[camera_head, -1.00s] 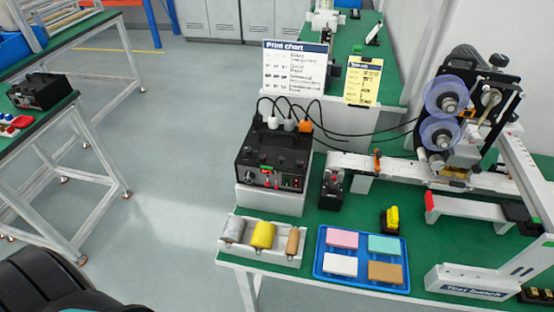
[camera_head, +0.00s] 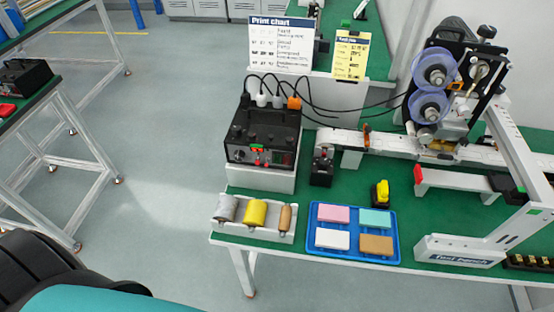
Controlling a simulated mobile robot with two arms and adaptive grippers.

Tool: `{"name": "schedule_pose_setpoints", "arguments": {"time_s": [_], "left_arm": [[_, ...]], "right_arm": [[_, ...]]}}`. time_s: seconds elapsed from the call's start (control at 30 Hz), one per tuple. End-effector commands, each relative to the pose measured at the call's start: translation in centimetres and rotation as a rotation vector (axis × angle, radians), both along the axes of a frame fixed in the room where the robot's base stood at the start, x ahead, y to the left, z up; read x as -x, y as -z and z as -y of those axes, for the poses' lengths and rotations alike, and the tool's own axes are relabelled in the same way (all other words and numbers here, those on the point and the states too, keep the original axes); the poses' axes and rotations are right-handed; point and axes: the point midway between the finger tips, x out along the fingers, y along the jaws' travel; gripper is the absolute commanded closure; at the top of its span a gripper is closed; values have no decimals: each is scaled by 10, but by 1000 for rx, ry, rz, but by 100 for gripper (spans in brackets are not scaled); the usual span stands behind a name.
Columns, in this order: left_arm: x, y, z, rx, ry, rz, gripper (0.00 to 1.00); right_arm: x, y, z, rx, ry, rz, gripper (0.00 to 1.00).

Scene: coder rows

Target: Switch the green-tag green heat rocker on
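A black control box (camera_head: 263,136) stands on a white block on the green table. Its front panel carries a green tag (camera_head: 257,148) with small red parts below it and a dark rocker-like area (camera_head: 282,158) at the right. The on or off state of any rocker is too small to tell. Several cables with white and orange plugs rise from the box's top. Neither gripper shows in the head view. A dark, teal-edged part of my own body fills the lower left corner.
A white tray of rolls (camera_head: 270,233) and a blue tray (camera_head: 350,255) with coloured blocks lie at the table's front edge. A small black device (camera_head: 322,168) stands right of the box. A reel machine (camera_head: 440,90) stands at the right.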

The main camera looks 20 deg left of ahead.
Motion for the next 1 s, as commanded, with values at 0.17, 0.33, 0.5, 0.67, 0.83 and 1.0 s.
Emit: {"name": "schedule_pose_setpoints", "arguments": {"time_s": [0.17, 0.33, 0.5, 0.67, 0.83, 1.0], "left_arm": [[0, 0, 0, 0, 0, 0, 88], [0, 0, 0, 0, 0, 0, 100], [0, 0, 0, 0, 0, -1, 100], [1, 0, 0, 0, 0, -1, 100], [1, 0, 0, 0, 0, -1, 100], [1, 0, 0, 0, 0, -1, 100]], "right_arm": [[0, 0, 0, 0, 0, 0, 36], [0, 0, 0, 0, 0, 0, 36], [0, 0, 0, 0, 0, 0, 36], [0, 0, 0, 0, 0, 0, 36], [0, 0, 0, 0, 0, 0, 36], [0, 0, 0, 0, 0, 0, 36]]}}
